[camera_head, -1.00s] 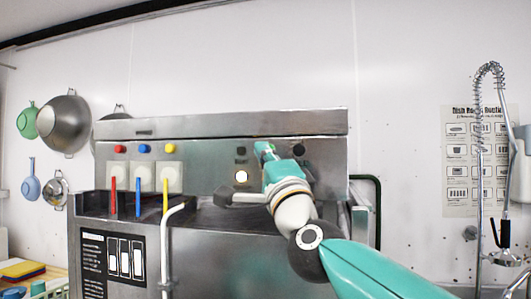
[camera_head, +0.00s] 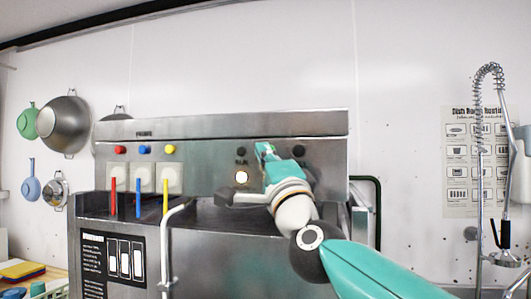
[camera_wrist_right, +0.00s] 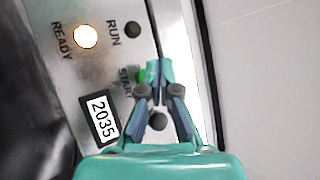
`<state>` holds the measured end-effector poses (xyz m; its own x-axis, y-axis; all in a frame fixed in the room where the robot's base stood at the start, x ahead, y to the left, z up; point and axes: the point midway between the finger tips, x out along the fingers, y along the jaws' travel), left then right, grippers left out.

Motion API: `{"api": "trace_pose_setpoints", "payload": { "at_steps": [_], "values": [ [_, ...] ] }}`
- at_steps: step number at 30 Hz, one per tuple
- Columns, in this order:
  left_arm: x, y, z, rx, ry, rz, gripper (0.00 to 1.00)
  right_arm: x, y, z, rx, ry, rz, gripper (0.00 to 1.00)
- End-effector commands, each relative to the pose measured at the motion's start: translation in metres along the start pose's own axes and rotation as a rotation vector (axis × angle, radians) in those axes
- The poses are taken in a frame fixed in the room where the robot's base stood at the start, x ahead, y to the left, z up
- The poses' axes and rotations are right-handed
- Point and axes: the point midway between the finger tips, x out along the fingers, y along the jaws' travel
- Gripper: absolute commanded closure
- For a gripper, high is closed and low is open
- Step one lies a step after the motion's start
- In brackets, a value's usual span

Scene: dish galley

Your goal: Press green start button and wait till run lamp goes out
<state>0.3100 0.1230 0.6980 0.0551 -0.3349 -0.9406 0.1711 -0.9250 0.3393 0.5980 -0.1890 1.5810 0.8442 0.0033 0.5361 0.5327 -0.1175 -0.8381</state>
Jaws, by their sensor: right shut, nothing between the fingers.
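The control panel (camera_head: 205,160) of the steel dish machine faces me. My right gripper (camera_head: 262,148) is shut and empty, its fingertips at the panel. In the right wrist view, the shut fingertips (camera_wrist_right: 153,72) overlap the green start button (camera_wrist_right: 142,75) and hide most of it. I cannot tell whether they touch or press it. The run lamp (camera_wrist_right: 132,29) is dark; it also shows in the head view (camera_head: 241,151). The ready lamp (camera_wrist_right: 85,36) is lit bright, and shows in the head view (camera_head: 241,178). My left gripper is out of view.
A black knob (camera_head: 298,150) is right of my gripper. Red (camera_head: 120,150), blue (camera_head: 145,150) and yellow (camera_head: 169,149) knobs are at the panel's left. A white bent pipe (camera_head: 172,225) stands in front. A spray hose (camera_head: 480,140) hangs at right.

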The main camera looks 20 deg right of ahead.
Motion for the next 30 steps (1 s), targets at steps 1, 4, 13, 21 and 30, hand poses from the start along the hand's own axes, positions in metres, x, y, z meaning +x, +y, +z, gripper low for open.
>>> {"api": "trace_pose_setpoints", "payload": {
  "at_steps": [1,4,13,21,30],
  "values": [
    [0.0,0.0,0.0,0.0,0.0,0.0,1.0,0.0,0.0,0.0001,0.0,0.0,0.0,1.0],
    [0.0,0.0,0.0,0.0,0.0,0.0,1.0,0.0,0.0,0.0001,0.0,0.0,0.0,1.0],
    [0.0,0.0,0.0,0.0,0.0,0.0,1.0,0.0009,0.0004,-0.0004,0.0,0.0,0.0,1.0],
    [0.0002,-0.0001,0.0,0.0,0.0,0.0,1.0,0.005,0.0019,-0.0043,0.0,0.0,0.0,1.0],
    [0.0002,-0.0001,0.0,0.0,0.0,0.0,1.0,0.0051,0.0021,-0.0037,0.001,-0.001,0.0,1.0]
  ]
}}
